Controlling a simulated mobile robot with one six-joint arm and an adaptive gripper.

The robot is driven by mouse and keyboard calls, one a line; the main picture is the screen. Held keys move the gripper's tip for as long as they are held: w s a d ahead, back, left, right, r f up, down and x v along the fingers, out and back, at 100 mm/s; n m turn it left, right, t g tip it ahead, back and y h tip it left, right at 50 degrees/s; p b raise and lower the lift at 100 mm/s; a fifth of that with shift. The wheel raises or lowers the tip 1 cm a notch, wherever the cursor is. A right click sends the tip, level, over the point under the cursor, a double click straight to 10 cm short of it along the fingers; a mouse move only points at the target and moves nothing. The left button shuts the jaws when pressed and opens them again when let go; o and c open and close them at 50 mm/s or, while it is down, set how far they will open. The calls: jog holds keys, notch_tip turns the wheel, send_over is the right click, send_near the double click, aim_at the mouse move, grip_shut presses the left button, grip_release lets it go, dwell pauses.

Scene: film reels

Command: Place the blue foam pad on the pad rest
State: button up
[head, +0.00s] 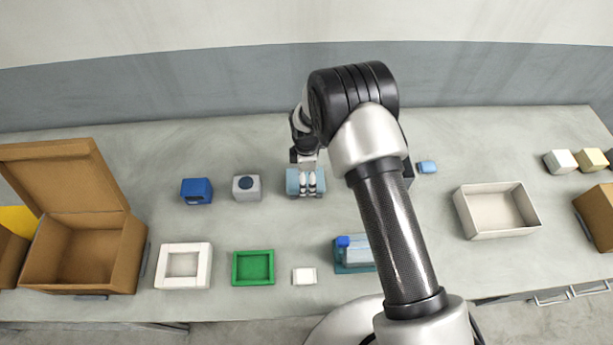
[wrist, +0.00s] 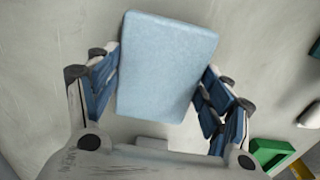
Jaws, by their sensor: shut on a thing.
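The blue foam pad (wrist: 168,65) is a light-blue rounded slab that fills the middle of the wrist view. My gripper (wrist: 163,92) is shut on it, with one finger along each side. In the head view, my gripper (head: 307,180) and the pad (head: 292,184) are above the middle of the table; I cannot tell the height. I cannot tell for sure which thing is the pad rest. A green square frame (head: 253,282) and a white square frame (head: 183,283) lie at the front left. A green corner (wrist: 270,152) shows in the wrist view.
A dark blue block (head: 196,190) and a grey block with a round top (head: 246,188) stand left of my gripper. A small white block (head: 304,276) and a teal tray (head: 341,267) lie in front. An open cardboard box (head: 122,245) and pale bin (head: 500,232) stand farther out.

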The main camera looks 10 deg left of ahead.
aim_at(307, 179)
jog(key=shift+r, duration=0.1)
jog(key=shift+f, duration=0.2)
jog(key=o, duration=0.9)
jog(key=shift+r, duration=0.15)
notch_tip(307, 179, up, 12)
jog(key=shift+r+p, duration=0.1)
jog(key=shift+p, duration=0.5)
